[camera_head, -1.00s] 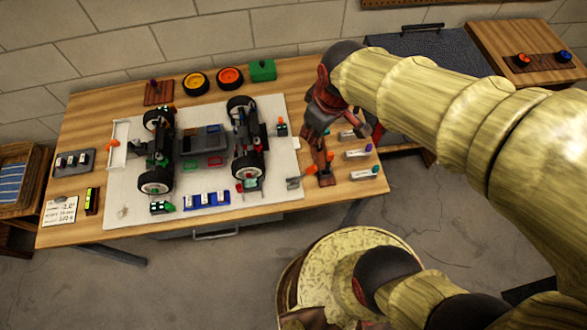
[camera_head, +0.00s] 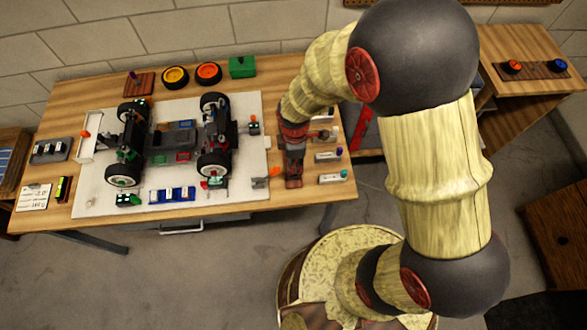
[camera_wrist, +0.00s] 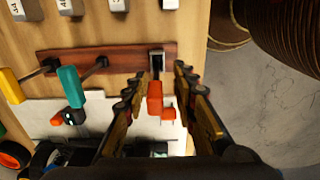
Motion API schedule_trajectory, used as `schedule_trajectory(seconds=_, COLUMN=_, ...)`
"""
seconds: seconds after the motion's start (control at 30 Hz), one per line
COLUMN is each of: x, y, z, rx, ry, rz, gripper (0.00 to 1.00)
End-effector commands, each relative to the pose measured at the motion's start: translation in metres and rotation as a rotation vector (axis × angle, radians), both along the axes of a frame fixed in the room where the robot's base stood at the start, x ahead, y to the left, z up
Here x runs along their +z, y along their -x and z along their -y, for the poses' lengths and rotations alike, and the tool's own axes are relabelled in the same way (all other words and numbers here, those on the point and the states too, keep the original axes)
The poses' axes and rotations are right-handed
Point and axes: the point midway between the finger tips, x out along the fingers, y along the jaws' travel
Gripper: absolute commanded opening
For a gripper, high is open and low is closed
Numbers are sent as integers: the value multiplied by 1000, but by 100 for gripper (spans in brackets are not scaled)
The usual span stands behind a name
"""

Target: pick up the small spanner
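A dark red rack (camera_wrist: 120,57) holds tools in the wrist view. At its right end is a grey metal piece (camera_wrist: 156,64) with an orange part (camera_wrist: 155,98) below it. This looks like the small spanner, but its full shape is unclear. My gripper (camera_wrist: 160,80) is open, with one finger to each side of this piece; I see no contact. A yellow-handled tool (camera_wrist: 11,86) and a teal-handled tool (camera_wrist: 70,86) hang further left.
Labelled pale blocks (camera_head: 330,156) stand right of the rack. A racecar chassis (camera_head: 175,138) sits on a white mat (camera_head: 100,195) to the left. Yellow and orange wheels (camera_head: 208,74) and a green box (camera_head: 242,66) lie at the back. The table's front edge is close to the rack.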

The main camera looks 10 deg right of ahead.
Motion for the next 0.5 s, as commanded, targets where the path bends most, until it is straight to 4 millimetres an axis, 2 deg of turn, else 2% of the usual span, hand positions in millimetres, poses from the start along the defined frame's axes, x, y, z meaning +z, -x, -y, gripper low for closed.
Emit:
schedule_trajectory(seconds=0.2, x=-33, y=-5, z=-1, rx=-1, ry=1, rz=-3, gripper=27)
schedule_trajectory(seconds=0.3, x=-43, y=-5, z=-1, rx=-1, ry=1, rz=-3, gripper=27)
schedule_trajectory(seconds=0.5, x=-44, y=-5, z=-1, rx=-1, ry=0, rz=0, gripper=27)
